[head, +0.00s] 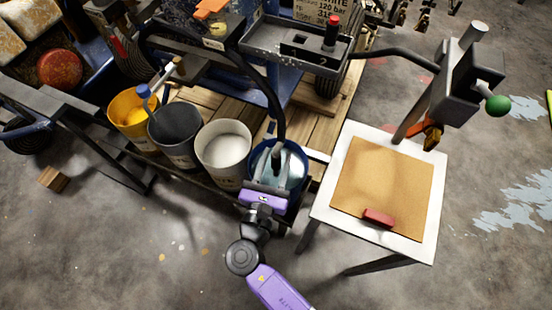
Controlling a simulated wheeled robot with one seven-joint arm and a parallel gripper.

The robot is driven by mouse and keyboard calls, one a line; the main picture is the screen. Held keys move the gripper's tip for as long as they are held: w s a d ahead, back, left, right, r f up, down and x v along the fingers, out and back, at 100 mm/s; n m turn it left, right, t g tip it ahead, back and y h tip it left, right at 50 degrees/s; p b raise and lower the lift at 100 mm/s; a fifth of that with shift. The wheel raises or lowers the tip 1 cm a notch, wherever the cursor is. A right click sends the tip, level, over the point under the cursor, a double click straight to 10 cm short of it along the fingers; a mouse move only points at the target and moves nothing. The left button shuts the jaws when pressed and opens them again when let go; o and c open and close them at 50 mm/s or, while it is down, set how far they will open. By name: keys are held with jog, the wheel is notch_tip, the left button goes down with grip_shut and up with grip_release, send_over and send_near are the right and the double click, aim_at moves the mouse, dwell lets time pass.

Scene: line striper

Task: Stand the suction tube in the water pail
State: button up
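The black suction tube (277,115) arches down from the machine at the top. Its grey lower part (277,158) is over or inside the mouth of the blue pail (256,152), which holds pale, water-like contents. I cannot tell how deep the tube's end is, as my gripper covers that part. My purple gripper (268,184) is at the near rim of this pail, right at the tube's lower part. Its fingers are hidden from this camera, so I cannot tell whether they are closed on the tube.
Left of the blue pail, a white-filled bucket (223,148), a dark grey bucket (174,128) and a yellow bucket (128,116) stand on a wooden pallet. A white-edged table (418,247) with a brown board and red block is close on the right. Open floor lies at the front left.

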jog(key=shift+o, duration=0.2)
jog(key=shift+f, duration=0.15)
jog(key=shift+s, duration=0.1)
jog(key=s+a+p, duration=0.1)
jog(key=s, duration=0.6)
jog(key=shift+s+a+p, duration=0.2)
jog(key=shift+s+p, duration=0.05)
jog(key=shift+p, duration=0.05)
